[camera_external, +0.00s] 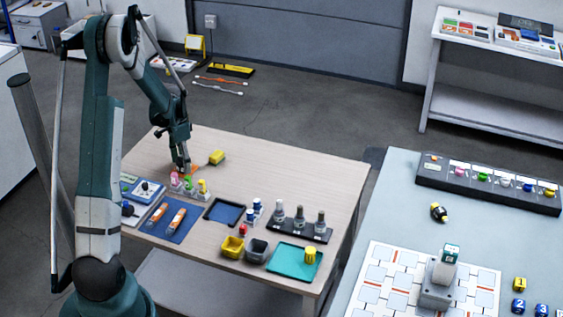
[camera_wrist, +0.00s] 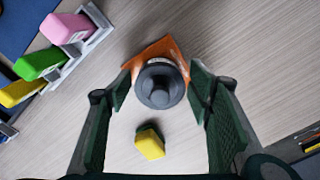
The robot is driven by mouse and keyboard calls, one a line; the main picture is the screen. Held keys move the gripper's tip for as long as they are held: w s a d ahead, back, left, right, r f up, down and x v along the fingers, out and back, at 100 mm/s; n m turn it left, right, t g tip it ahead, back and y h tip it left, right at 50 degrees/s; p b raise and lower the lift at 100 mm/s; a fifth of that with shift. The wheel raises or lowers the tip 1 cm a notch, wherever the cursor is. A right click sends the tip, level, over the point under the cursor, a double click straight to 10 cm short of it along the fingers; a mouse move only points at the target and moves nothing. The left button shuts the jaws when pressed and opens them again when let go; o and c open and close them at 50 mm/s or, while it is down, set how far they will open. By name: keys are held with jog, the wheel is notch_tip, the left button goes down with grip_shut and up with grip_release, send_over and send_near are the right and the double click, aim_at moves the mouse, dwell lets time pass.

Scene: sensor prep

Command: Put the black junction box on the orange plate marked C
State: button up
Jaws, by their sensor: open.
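A dark grey-black round junction box (camera_wrist: 160,84) shows in the wrist view over the orange plate (camera_wrist: 178,50), covering much of it. It appears to rest on the plate; any letter there is not readable. My gripper (camera_wrist: 160,80) is open, with one green finger on each side of the box and visible gaps between. In the external view my gripper (camera_external: 184,168) points down at the far left part of the wooden table, and a bit of the orange plate (camera_external: 194,170) shows beside it. The box cannot be made out there.
A yellow block (camera_wrist: 150,144) lies close to the box; it also shows in the external view (camera_external: 217,157). A rack of pink, green and yellow pieces (camera_wrist: 62,52) stands to the left. The wooden table (camera_external: 290,170) is clear toward its far right.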

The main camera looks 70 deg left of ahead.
notch_tip(320, 180, up, 12)
jog(key=shift+f+p, duration=0.1)
jog(key=shift+p, duration=0.75)
jog(key=shift+d, duration=0.1)
dwell(0.6)
